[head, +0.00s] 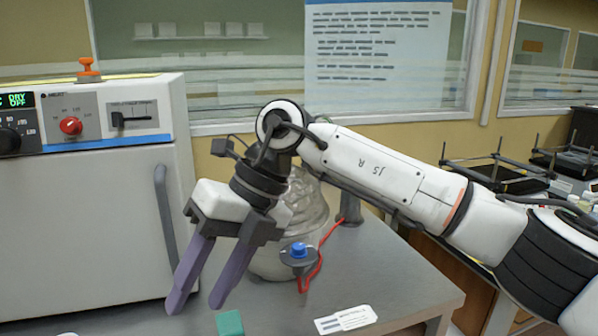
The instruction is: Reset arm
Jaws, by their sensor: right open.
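My right arm comes in from the right side of the head view. My right gripper (197,300) points down and is open, with its two purple-grey fingers apart and nothing between them. It hangs over the grey bench in front of the white oven. My left gripper does not show.
A white oven (80,230) with a handle and a control panel fills the left. Behind my right gripper stands a glass vessel (310,200), partly hidden, beside a blue-knobbed part (298,250) with a red cable. A teal block (230,323) and a white label (346,319) lie on the bench (400,275).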

